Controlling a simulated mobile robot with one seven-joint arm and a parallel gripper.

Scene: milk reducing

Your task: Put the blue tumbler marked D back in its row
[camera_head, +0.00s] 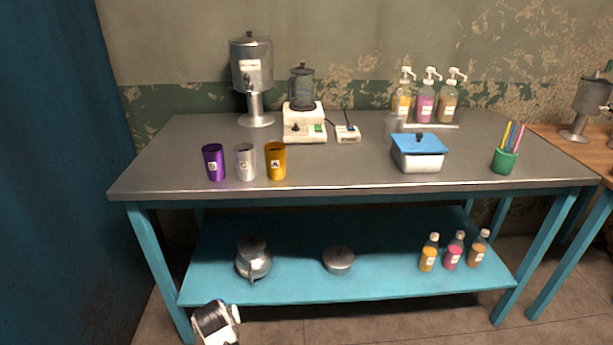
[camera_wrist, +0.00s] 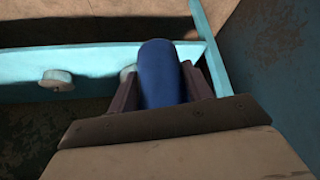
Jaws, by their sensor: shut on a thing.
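In the wrist view my gripper (camera_wrist: 160,70) is shut on the blue tumbler (camera_wrist: 162,88), which sits between its two fingers. No letter shows on the side of it that I see. In the head view the blue tumbler cannot be made out. A purple tumbler (camera_head: 214,164), a silver tumbler marked C (camera_head: 245,163) and an orange tumbler marked A (camera_head: 275,163) stand upright in a row, left to right, near the front edge of the grey tabletop (camera_head: 340,178). The purple one's letter is too small to read surely.
A metal dispenser (camera_head: 252,80) and a blender (camera_head: 303,105) stand behind the row. A blue-lidded box (camera_head: 418,155), a green pen cup (camera_head: 504,162) and pump bottles (camera_head: 427,100) are to the right. The lower shelf (camera_head: 370,285) holds pots and small bottles. Tabletop either side of the row is clear.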

